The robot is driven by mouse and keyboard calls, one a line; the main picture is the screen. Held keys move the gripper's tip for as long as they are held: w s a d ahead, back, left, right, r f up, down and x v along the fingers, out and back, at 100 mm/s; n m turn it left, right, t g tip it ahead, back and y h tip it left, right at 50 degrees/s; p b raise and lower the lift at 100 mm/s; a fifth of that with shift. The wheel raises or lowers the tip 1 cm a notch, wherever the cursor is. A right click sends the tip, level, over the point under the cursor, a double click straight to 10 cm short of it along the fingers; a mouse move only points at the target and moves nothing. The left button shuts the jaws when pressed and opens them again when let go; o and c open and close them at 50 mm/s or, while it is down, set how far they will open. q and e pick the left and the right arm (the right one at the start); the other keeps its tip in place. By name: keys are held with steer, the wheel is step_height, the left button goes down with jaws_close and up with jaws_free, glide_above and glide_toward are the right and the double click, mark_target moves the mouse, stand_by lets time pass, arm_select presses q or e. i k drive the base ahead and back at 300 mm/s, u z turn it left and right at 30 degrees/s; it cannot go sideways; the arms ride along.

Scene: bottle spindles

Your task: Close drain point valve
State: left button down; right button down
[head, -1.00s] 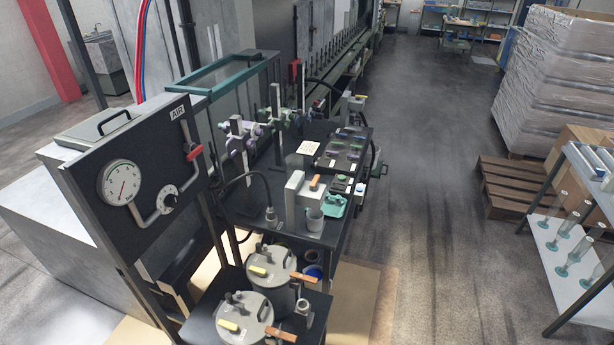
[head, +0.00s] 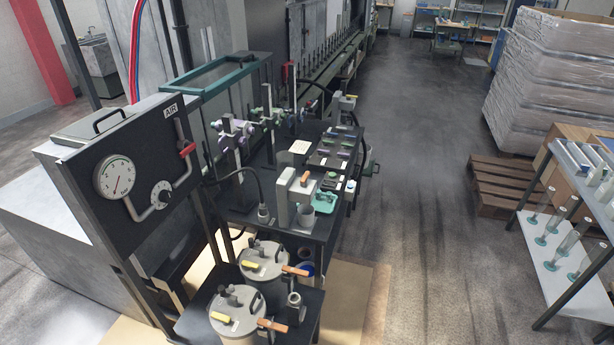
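I cannot tell which fitting is the drain point valve. Several handles show in the head view. A red handle (head: 187,149) sits on the pipe at the right of the black AIR panel (head: 130,165). Two grey lidded pots, the rear (head: 266,259) and the front (head: 238,309), each carry a yellow handle on the left and an orange handle on the right. Another orange handle (head: 305,178) is on the grey block at the bench. Neither of my grippers is in view.
A black bench (head: 315,228) with clamps and small parts stands behind the pots. A wooden pallet (head: 505,187) and a shelf with glass cylinders (head: 557,262) stand at the right. The floor (head: 420,230) between bench and shelf is clear.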

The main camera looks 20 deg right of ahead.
mark_target(303, 183)
steer(key=k, duration=1.15)
steer(key=z, duration=0.4)
steer(key=i, duration=0.4)
steer(key=z, duration=0.85)
steer(key=i, duration=1.35)
steer(key=u, duration=0.9)
steer(key=i, duration=0.5)
steer(key=u, duration=0.45)
